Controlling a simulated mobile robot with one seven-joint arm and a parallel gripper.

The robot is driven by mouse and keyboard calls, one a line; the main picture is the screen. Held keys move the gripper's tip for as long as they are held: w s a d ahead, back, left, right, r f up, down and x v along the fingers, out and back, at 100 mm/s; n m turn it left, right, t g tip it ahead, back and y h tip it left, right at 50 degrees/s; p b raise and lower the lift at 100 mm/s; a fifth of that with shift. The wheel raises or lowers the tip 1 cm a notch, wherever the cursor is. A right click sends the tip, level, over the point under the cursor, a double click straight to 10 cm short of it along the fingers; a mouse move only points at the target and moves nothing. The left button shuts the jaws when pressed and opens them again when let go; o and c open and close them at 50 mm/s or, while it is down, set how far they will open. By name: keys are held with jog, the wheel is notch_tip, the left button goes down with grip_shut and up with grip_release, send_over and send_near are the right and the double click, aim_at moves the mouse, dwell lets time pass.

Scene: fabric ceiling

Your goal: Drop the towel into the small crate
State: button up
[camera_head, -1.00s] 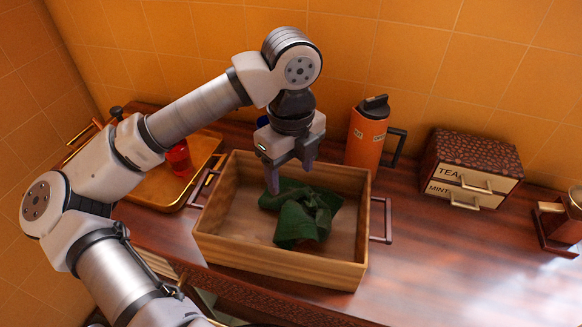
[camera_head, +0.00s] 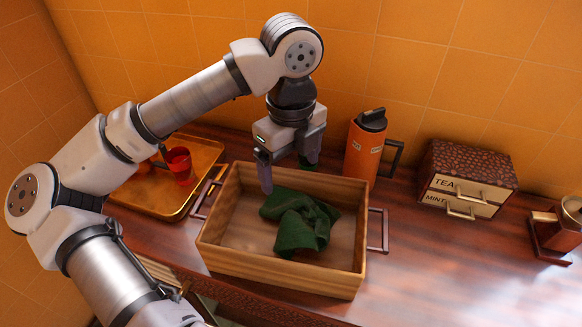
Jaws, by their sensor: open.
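The green towel (camera_head: 303,222) lies crumpled on the floor of the small wooden crate (camera_head: 278,277), right of its middle. The crate stands on the counter and has a dark handle at each end. My gripper (camera_head: 286,172) is above the back part of the crate, with its fingers pointing down and spread apart. It is open, empty and apart from the towel. A small dark green thing shows behind the right finger; I cannot tell what it is.
A yellow tray (camera_head: 146,197) with a red cup (camera_head: 180,164) stands left of the crate. An orange flask (camera_head: 364,150) stands behind the crate. A tea box (camera_head: 466,178) and a grinder-like item (camera_head: 557,232) stand at the right.

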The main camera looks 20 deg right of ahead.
jog(key=shift+r, duration=0.5)
notch_tip(320, 180, up, 14)
jog(key=b, duration=0.2)
jog(key=shift+f, duration=0.15)
